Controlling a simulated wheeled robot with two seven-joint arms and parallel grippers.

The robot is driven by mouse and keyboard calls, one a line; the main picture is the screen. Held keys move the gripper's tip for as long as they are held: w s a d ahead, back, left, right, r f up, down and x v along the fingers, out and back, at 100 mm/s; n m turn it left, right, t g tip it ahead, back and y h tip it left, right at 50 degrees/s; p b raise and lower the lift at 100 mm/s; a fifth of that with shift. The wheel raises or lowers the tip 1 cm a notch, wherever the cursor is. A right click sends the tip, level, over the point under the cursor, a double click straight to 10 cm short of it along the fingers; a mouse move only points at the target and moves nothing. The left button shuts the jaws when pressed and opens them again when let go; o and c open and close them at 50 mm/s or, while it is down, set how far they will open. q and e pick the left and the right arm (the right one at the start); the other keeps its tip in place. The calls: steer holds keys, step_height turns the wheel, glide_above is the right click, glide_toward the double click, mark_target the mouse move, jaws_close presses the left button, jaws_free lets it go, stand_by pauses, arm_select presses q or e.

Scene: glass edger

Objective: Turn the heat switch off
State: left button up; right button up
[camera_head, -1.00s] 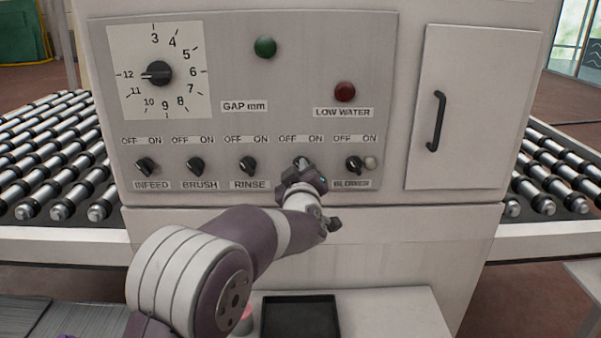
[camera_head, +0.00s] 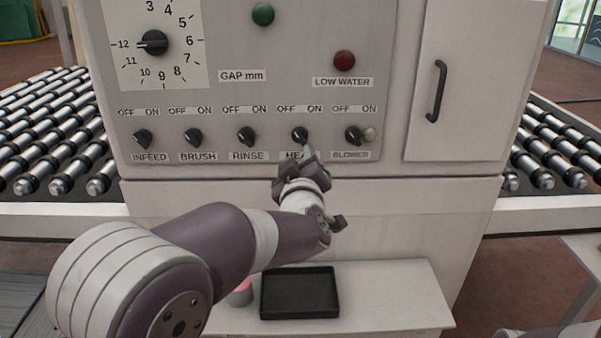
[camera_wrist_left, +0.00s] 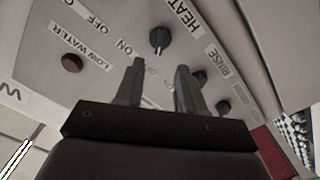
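The heat switch (camera_head: 300,134) is a black rotary knob on the grey panel, with OFF and ON printed above it and a partly covered HEAT label below. Its pointer is too small to read surely. My left gripper (camera_head: 303,157) is just below and in front of the knob, covering part of the label. In the left wrist view the heat knob (camera_wrist_left: 159,40) shows beyond the two fingertips (camera_wrist_left: 160,65). The fingers are apart with nothing between them, and the knob is clear of them. My right gripper is out of view.
The brush (camera_head: 194,138), rinse (camera_head: 246,136) and blower (camera_head: 355,135) knobs flank the heat knob. A red lamp (camera_head: 344,61) and a door handle (camera_head: 437,90) are to the right. A black tray (camera_head: 300,293) lies on the ledge below.

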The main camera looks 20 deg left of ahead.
arm_select(q)
steer(key=v, duration=0.4)
